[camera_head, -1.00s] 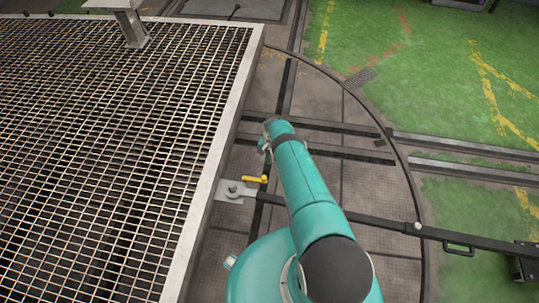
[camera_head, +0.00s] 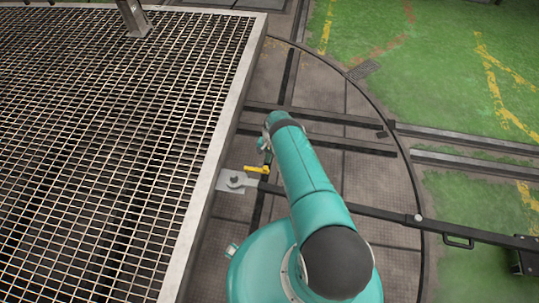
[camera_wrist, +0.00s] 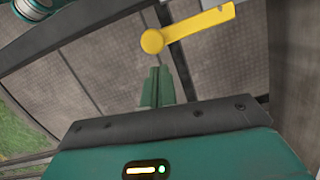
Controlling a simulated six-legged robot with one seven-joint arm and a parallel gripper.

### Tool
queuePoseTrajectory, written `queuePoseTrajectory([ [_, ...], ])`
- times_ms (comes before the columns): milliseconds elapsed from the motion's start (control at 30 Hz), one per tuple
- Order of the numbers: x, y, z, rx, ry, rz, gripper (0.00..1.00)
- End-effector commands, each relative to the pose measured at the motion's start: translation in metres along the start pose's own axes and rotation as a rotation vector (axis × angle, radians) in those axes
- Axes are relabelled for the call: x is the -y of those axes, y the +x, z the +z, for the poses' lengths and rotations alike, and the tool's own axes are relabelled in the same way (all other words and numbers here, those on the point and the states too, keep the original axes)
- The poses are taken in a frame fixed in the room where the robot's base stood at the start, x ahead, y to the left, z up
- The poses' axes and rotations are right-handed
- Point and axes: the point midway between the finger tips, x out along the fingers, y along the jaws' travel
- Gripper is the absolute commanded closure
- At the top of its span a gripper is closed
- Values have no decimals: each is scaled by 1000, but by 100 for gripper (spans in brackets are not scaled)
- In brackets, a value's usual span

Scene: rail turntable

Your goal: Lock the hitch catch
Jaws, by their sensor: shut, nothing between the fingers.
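The yellow hitch catch (camera_head: 257,169) is a short lever on a grey hitch plate (camera_head: 230,181) at the right edge of the grating deck. In the wrist view the yellow catch (camera_wrist: 195,30) has a round knob at its left end and lies just beyond my fingertips. My gripper (camera_wrist: 157,78) is shut and empty, its green fingers together, pointing at the floor near the knob. A gap seems to show between fingertips and knob; contact cannot be told. In the head view the arm hides most of the gripper, which is beside the catch.
The large grating deck (camera_head: 110,130) fills the left. A black drawbar (camera_head: 380,213) runs right from the hitch, with a handle (camera_head: 458,242) on it. Rails (camera_head: 465,161) cross the round turntable floor. Green ground lies beyond at the right.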

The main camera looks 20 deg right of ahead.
Motion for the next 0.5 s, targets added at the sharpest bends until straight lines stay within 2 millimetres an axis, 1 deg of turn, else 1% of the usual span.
queuePoseTrajectory([
  [133,0,2,7,0,-1,1,100],
  [500,0,3,9,-2,-1,0,100],
])
